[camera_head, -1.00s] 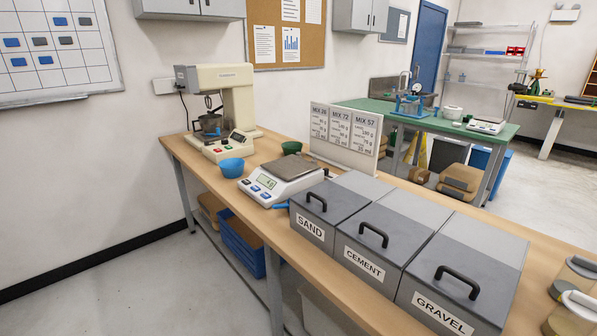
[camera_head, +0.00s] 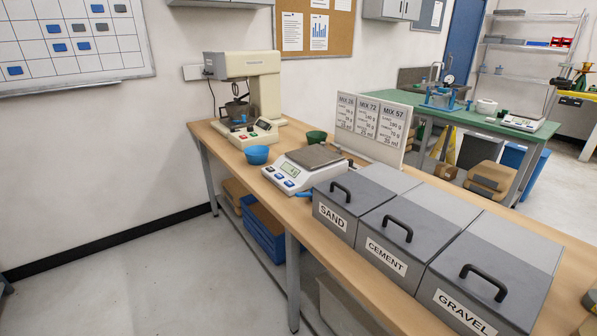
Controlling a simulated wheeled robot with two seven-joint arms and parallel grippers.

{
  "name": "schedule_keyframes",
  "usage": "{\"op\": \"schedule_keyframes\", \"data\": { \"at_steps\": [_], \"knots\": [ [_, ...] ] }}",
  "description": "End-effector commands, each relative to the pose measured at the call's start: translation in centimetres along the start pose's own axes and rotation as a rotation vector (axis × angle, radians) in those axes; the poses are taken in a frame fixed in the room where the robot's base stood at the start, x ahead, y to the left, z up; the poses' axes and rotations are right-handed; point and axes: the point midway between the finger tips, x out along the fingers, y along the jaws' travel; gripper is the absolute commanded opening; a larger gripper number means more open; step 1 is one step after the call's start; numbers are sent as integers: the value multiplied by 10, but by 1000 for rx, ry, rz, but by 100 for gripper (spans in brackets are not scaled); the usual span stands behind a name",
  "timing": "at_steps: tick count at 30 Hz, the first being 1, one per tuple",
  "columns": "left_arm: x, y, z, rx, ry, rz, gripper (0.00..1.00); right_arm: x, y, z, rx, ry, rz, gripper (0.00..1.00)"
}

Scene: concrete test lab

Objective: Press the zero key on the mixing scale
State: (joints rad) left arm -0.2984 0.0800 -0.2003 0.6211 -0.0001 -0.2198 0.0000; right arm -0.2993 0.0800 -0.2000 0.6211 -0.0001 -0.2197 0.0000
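The mixing scale (camera_head: 304,167) stands on the wooden bench, left of the bins. It has a white body, a grey-brown weighing plate (camera_head: 314,156) with nothing on it, and a front panel (camera_head: 288,175) with a small display and several blue keys. The key labels are too small to read, so I cannot tell which is the zero key. Another scale (camera_head: 522,122) stands on the green table further back. Neither of my grippers shows in the head view.
Grey lidded bins labelled SAND (camera_head: 345,199), CEMENT (camera_head: 397,240) and GRAVEL (camera_head: 480,284) line the bench (camera_head: 375,297). A blue bowl (camera_head: 256,155), a green bowl (camera_head: 316,137), a mixer (camera_head: 248,95) and a mix board (camera_head: 370,128) surround the scale. The floor (camera_head: 150,285) left of the bench is clear.

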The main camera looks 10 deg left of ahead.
Motion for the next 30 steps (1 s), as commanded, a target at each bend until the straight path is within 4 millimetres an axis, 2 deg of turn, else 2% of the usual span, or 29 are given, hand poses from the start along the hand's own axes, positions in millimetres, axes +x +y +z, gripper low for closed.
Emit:
{"op": "schedule_keyframes", "data": {
  "at_steps": [15,16,18,20,30],
  "knots": [
    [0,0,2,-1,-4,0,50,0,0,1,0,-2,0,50],
    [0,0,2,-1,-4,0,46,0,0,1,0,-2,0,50],
    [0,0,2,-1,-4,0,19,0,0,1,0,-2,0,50],
    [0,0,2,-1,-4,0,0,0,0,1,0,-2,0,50],
    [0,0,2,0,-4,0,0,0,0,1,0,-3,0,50]
  ]
}}
